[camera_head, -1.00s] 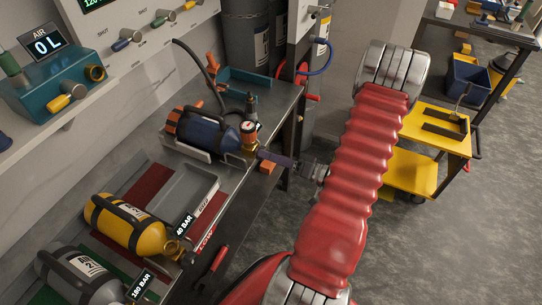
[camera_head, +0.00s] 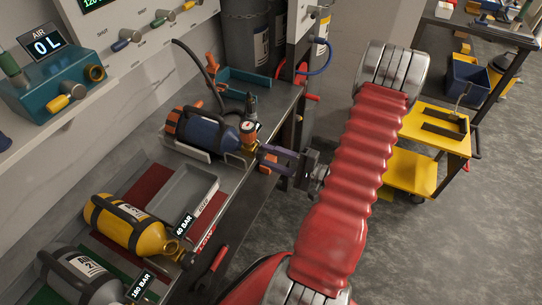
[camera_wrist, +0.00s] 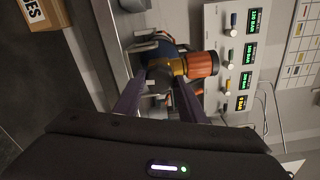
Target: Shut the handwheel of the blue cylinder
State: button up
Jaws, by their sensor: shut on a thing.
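The blue cylinder (camera_head: 207,132) lies in a pale cradle on the bench in the head view, its brass valve (camera_head: 249,141) pointing right towards my gripper. A round gauge with an orange casing (camera_head: 248,127) stands on the valve; the orange casing (camera_wrist: 201,64) also shows in the wrist view. My gripper (camera_head: 262,154) reaches the valve end from the right. Its two purple fingers are shut on the handwheel, which is mostly hidden between the fingertips. In the wrist view the fingers (camera_wrist: 155,82) point at the valve and the cylinder's end behind it.
A yellow cylinder (camera_head: 128,225) and a grey cylinder (camera_head: 80,275) lie nearer on the bench, beside an empty grey tray (camera_head: 186,190). A teal tray (camera_head: 248,79) and a dark hose stand behind the blue cylinder. A yellow trolley (camera_head: 410,172) stands right of my arm.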

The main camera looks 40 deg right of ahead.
jog(key=m, duration=0.4)
jog(key=shift+f+m, duration=0.2)
jog(key=shift+m, duration=0.2)
jog(key=m, duration=0.3)
jog(key=shift+a+m, duration=0.1)
jog(key=shift+m, duration=0.2)
jog(key=m, duration=0.4)
jog(key=shift+m, duration=0.3)
jog(key=m, duration=0.4)
jog(key=shift+a, duration=0.1)
jog(key=m, duration=1.4)
jog(key=shift+m, duration=2)
